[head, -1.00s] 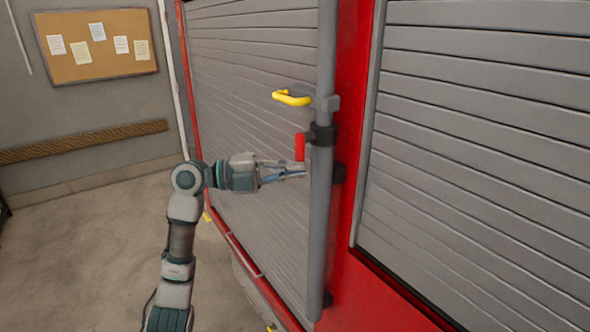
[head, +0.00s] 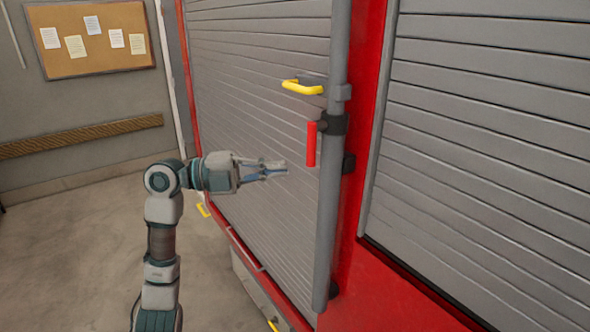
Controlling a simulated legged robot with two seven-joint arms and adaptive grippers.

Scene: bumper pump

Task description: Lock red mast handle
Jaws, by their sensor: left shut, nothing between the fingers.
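The red mast handle (head: 311,144) hangs straight down beside the grey mast (head: 331,220), joined to it by a black clamp (head: 333,125). My left gripper (head: 284,170) is to the left of the handle and a little below its middle, apart from it in the picture. Its fingers are shut and empty, pointing right toward the mast. The whole handle shows clear of the gripper. My right gripper is not in view.
A yellow handle (head: 303,87) sticks out left of the mast above the red one. Grey roller shutters (head: 480,150) in red framing stand behind and right. Open floor (head: 80,240) lies at left, below a cork board (head: 90,40).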

